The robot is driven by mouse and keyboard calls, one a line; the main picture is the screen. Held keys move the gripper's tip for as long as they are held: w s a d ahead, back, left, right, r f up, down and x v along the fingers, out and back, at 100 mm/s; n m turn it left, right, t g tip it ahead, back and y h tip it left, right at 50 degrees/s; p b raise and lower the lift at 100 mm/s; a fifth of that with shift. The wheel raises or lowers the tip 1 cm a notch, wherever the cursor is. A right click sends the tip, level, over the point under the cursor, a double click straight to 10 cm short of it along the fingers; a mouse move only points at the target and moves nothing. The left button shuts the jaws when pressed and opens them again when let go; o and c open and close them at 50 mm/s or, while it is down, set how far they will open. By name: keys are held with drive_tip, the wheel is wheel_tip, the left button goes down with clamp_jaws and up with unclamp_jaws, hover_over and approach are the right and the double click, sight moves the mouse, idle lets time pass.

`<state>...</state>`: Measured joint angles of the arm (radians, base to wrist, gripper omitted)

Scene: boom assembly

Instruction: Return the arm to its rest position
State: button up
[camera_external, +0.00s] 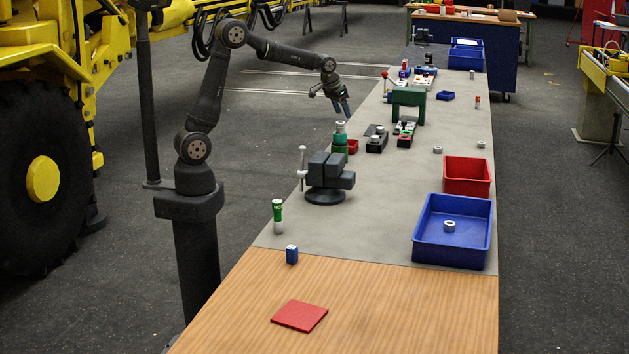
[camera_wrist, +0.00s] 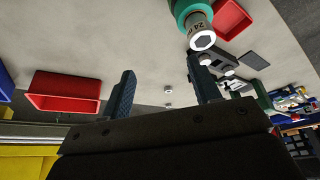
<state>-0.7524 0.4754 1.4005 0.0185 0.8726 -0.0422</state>
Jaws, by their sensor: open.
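My dark arm stands on a pedestal at the left of the long bench in the external view. Its forearm reaches right, above the bench's left edge. My gripper (camera_external: 342,110) hangs tilted downward there, apart from the things below it. In the wrist view my gripper (camera_wrist: 160,82) shows two dark blue fingers spread wide with nothing between them. A green cylinder with a silver socket end marked 24 (camera_wrist: 203,36) shows near the right finger. In the external view a green and grey upright piece (camera_external: 340,134) stands on the bench below my gripper.
A grey vise (camera_external: 328,178) stands near the bench's left edge. A green arch-shaped block (camera_external: 407,104) and black racks (camera_external: 376,140) stand right of my gripper. A red bin (camera_external: 466,176) and a blue bin (camera_external: 452,252) holding a nut are at the right. A yellow machine (camera_external: 50,60) stands left.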

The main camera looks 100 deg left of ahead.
drive_tip(key=w+d+m+h, duration=0.1)
drive_tip(key=w+d+m, duration=0.1)
drive_tip(key=w+d, duration=0.5)
drive_tip(key=w+d+m+t, duration=0.1)
drive_tip(key=w+d, duration=0.3)
drive_tip(key=d, duration=0.8)
drive_tip(key=w+d+m+h, duration=0.1)
drive_tip(key=w+d+m, duration=0.1)
drive_tip(key=w+d, duration=0.5)
drive_tip(key=d+f+m, duration=0.2)
drive_tip(key=d, duration=1.5)
drive_tip(key=d+f+m+h, duration=0.1)
drive_tip(key=d+f+m, duration=0.1)
drive_tip(key=d, duration=1.5)
drive_tip(key=shift+s+m+h, duration=0.2)
drive_tip(key=shift+m+h, duration=0.1)
drive_tip(key=shift+m, duration=0.3)
